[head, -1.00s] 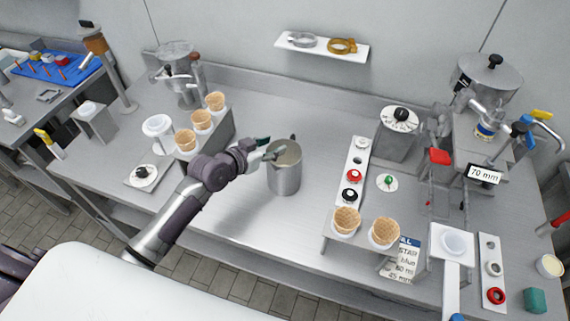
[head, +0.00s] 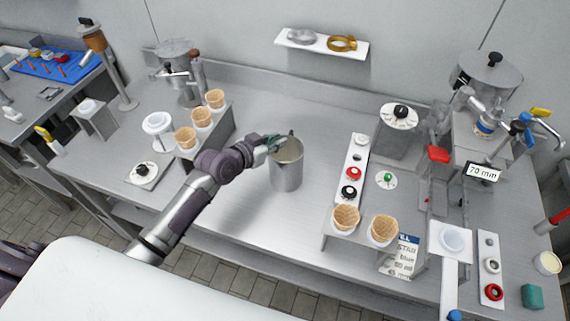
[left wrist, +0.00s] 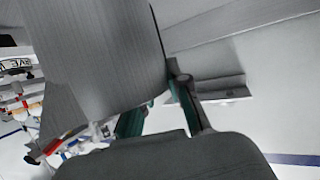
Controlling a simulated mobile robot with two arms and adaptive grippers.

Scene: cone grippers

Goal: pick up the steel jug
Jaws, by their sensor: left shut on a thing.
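The steel jug (head: 286,174) stands upright in the middle of the steel counter, its open mouth facing up. My left gripper (head: 275,144) reaches in from the left and is shut on the jug's upper left side, near the rim. In the left wrist view the jug's grey wall (left wrist: 95,55) fills the upper left, and the teal-padded fingers (left wrist: 160,108) are at its edge. The fingers partly hide the jug's rim in the head view. I cannot tell whether the jug's base is off the counter. My right gripper is not in view.
A rack with several cones (head: 201,118) stands left of the jug. A white strip with coloured knobs (head: 352,172) and a stand with two cones (head: 346,217) are at the right. The counter behind the jug is clear.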

